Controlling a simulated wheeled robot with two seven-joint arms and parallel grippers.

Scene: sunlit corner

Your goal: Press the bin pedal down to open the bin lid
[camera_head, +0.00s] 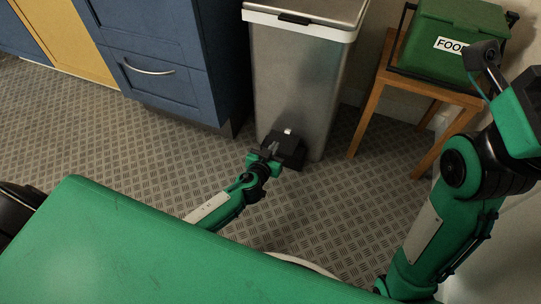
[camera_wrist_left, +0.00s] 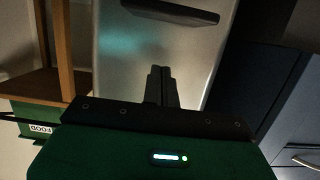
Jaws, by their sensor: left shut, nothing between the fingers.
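The bin (camera_head: 298,80) is a tall grey metal box with a pale rim and a small black handle (camera_head: 293,19) at its top front. Its lid looks shut, though the top is cut off by the frame edge. My left gripper (camera_head: 287,138) is low in front of the bin. In the left wrist view its fingers (camera_wrist_left: 161,72) are together and empty, pointing at the bin front. The pedal (camera_wrist_left: 170,11) is a dark bar at the top of that upside-down view, apart from the fingertips in the picture.
A blue cabinet (camera_head: 165,50) stands close on the bin's left. A wooden stool (camera_head: 395,75) with a green food box (camera_head: 455,35) stands on its right. My right arm fills the right side. The patterned floor (camera_head: 150,150) is clear at left.

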